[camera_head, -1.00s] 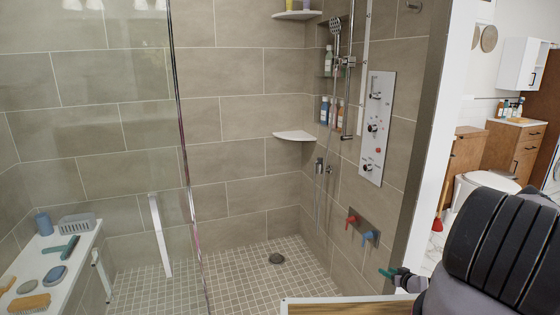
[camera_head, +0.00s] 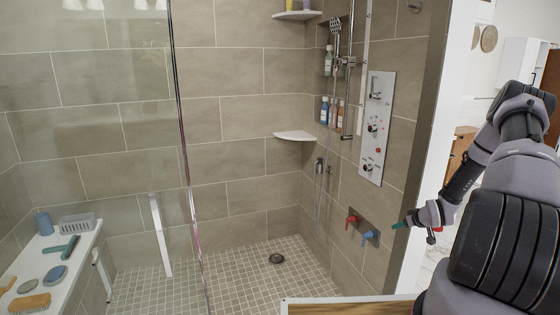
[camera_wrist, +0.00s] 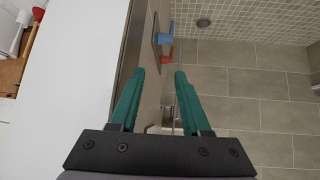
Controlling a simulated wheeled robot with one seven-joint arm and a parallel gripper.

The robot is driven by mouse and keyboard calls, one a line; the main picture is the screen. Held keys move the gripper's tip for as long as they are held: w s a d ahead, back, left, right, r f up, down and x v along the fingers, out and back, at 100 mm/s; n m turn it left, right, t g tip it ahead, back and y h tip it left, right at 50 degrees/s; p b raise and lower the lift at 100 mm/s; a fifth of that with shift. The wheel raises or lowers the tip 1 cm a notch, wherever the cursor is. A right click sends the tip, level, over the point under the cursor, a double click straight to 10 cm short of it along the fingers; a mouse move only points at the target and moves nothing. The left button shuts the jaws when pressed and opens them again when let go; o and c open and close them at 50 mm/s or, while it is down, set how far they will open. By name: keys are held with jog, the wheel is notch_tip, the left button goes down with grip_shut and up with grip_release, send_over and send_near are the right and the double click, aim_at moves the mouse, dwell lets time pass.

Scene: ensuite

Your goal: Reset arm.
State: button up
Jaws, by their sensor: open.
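My gripper (camera_head: 398,225) shows at the right of the head view, at the end of my bent arm, close to the shower wall's outer edge. Its green fingers (camera_wrist: 155,92) stand apart in the wrist view, with nothing between them. In the head view, the red handle (camera_head: 351,218) and blue handle (camera_head: 367,236) on the wall plate are just left of the fingertips. The wrist view also shows the blue handle (camera_wrist: 165,39) and red handle (camera_wrist: 167,59) beyond the fingers. I cannot tell the exact gap, but the gripper holds neither handle.
A glass panel edge (camera_head: 186,150) stands upright at the left. A white bench (camera_head: 70,265) holds a basket, a bottle and brushes. A shower panel (camera_head: 375,130) and a corner shelf (camera_head: 294,136) are on the walls. The tiled shower floor (camera_head: 240,275) is mostly clear.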

notch_tip(320, 180, up, 19)
jog(key=a+g+h, duration=0.1)
jog(key=a+h, duration=0.1)
jog(key=s+a+r+m+g+h, duration=0.1)
jog(key=s+a+r, duration=0.25)
jog(key=r, duration=0.65)
jog(key=s+a+r+m, duration=0.2)
jog(key=s+a+r, duration=0.15)
jog(key=r, duration=0.65)
jog(key=s+a+r+m+y, duration=0.1)
jog(key=s+a+r, duration=0.3)
jog(key=s, duration=0.6)
jog(key=s+a+r+m+y, duration=0.1)
jog(key=s+a+r, duration=0.4)
jog(key=s, duration=0.4)
jog(key=s+a+r+m+y, duration=0.1)
jog(key=s+a+r, duration=0.4)
jog(key=s, duration=0.5)
jog(key=shift+s+a+m+y, duration=0.3)
jog(key=shift+s+a, duration=0.05)
jog(key=shift+a, duration=0.15)
